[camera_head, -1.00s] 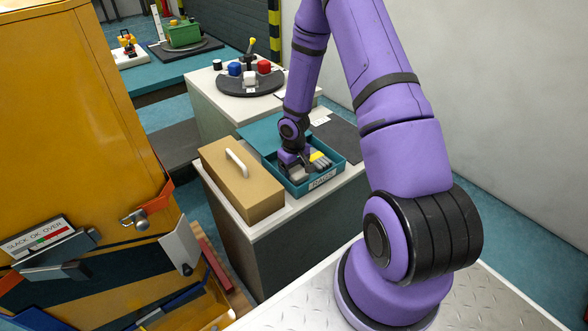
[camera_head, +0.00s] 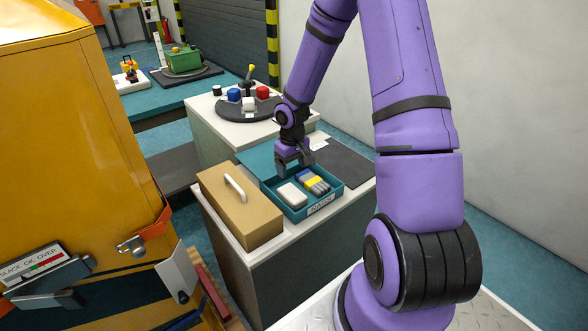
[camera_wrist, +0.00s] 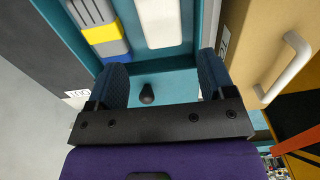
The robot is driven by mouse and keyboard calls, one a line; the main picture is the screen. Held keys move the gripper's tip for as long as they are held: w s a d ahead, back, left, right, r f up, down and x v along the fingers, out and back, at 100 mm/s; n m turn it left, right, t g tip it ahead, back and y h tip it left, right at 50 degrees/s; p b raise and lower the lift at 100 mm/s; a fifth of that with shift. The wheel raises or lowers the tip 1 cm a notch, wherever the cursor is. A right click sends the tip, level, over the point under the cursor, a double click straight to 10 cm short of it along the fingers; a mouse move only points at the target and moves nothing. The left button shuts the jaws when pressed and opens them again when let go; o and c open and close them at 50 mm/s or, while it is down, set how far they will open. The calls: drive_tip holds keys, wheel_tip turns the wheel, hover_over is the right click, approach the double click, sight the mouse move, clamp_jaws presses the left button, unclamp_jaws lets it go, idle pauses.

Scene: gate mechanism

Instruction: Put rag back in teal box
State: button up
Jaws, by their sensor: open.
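The teal box (camera_head: 337,196) stands open on the cabinet top, with a label on its front wall. A white folded rag (camera_head: 292,195) lies in its left part. Folded cloths in grey, yellow and blue (camera_head: 312,181) lie beside it on the right. My gripper (camera_head: 294,162) is over the back part of the box, fingers pointing down. In the wrist view, my gripper (camera_wrist: 162,77) is open with nothing between its fingers except a view of the teal floor and a small dark knob (camera_wrist: 147,93). The white rag (camera_wrist: 160,22) lies ahead, apart from the fingers.
A tan box with a white handle (camera_head: 242,205) stands close at the box's left. A dark mat (camera_head: 345,163) lies to its right. A round dark tray (camera_head: 247,108) with coloured blocks is behind. A yellow cabinet (camera_head: 80,140) fills the left.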

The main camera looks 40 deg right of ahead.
drive_tip(key=s+a+r+t+h, duration=0.1)
drive_tip(key=s+a+r, duration=0.15)
drive_tip(key=r, duration=0.55)
drive_tip(key=s+a+r, duration=0.1)
drive_tip(key=s+r, duration=0.2)
drive_tip(key=r, duration=0.5)
drive_tip(key=s+a+r+t+h, duration=0.1)
drive_tip(key=s+a+r, duration=0.1)
drive_tip(key=r, duration=0.6)
drive_tip(key=s+a+r+t+y, duration=0.1)
drive_tip(key=s+a+r, duration=0.2)
drive_tip(key=s+r, duration=0.3)
drive_tip(key=s+a+r+t+y, duration=0.1)
drive_tip(key=s+a+r, duration=0.3)
drive_tip(key=s, duration=0.8)
drive_tip(key=shift+s+a+r+t, duration=0.25)
drive_tip(key=shift+s+r+t, duration=0.25)
drive_tip(key=shift+r, duration=0.45)
drive_tip(key=shift+w, duration=0.15)
